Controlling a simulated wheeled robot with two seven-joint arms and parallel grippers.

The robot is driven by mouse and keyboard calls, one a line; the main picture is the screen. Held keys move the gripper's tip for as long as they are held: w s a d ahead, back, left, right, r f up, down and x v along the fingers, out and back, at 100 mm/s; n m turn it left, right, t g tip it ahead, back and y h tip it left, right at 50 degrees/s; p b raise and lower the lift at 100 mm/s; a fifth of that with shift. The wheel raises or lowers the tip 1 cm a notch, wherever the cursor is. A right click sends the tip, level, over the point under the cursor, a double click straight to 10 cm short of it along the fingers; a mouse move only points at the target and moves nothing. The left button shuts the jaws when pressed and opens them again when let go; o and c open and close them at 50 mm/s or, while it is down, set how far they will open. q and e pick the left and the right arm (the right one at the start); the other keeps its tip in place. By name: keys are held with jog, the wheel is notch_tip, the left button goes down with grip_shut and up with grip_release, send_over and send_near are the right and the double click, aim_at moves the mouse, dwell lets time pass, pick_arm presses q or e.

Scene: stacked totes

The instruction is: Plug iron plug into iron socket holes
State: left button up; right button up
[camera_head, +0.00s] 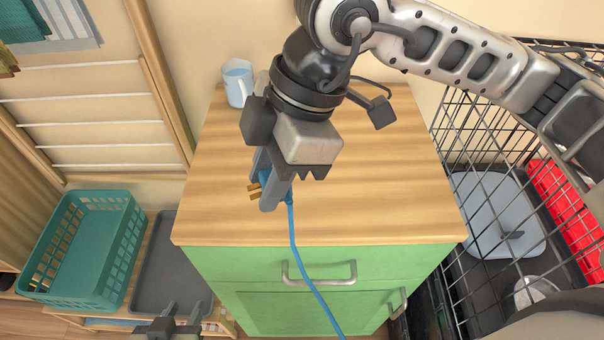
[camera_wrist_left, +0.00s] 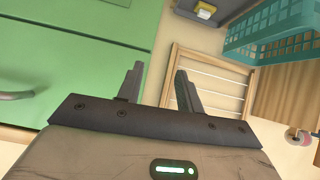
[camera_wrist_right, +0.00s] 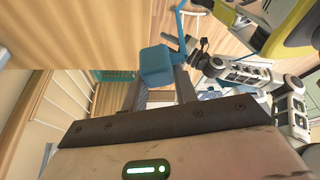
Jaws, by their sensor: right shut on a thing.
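The iron plug (camera_head: 265,178) is blue with brass prongs pointing left, and its blue cord (camera_head: 295,245) hangs down past the cabinet front. My right gripper (camera_head: 274,192) is shut on the plug above the cabinet's wooden top. The plug's blue body also shows between the fingers in the right wrist view (camera_wrist_right: 156,65). My left gripper (camera_head: 168,326) is low at the bottom edge of the head view. In the left wrist view its fingers (camera_wrist_left: 158,88) are apart with nothing between them. I cannot make out the iron or any socket holes.
The green cabinet (camera_head: 300,300) has a wooden top (camera_head: 400,180) that is mostly clear, with a light blue mug (camera_head: 238,84) at the back left. A teal basket (camera_head: 85,245) and grey tray (camera_head: 170,265) stand at left. A black wire rack (camera_head: 470,130) stands at right.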

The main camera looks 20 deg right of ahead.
jog(key=shift+w+d+f, duration=0.15)
jog(key=shift+w+d, duration=0.1)
jog(key=shift+w, duration=0.05)
jog(key=w+d+f, duration=0.2)
jog(key=w+d+f+p, duration=0.1)
jog(key=w+d+f, duration=0.1)
jog(key=w, duration=0.1)
jog(key=w+d+f+p, duration=0.1)
jog(key=w+d+f, duration=0.1)
jog(key=w+f, duration=0.1)
jog(key=shift+w+f, duration=0.1)
jog(key=shift+w, duration=0.05)
jog(key=shift+w+d+f+p, duration=0.15)
jog(key=shift+w+f+p, duration=0.2)
jog(key=shift+f, duration=0.15)
notch_tip(320, 180, down, 2)
jog(key=shift+w+d+p, duration=0.15)
jog(key=shift+p, duration=0.55)
jog(key=shift+f, duration=0.4)
pick_arm(q)
jog(key=shift+s+a+r, duration=0.2)
jog(key=shift+a+r, duration=0.3)
jog(key=shift+r, duration=0.25)
pick_arm(e)
jog(key=shift+f, duration=0.2)
jog(key=shift+f, duration=0.1)
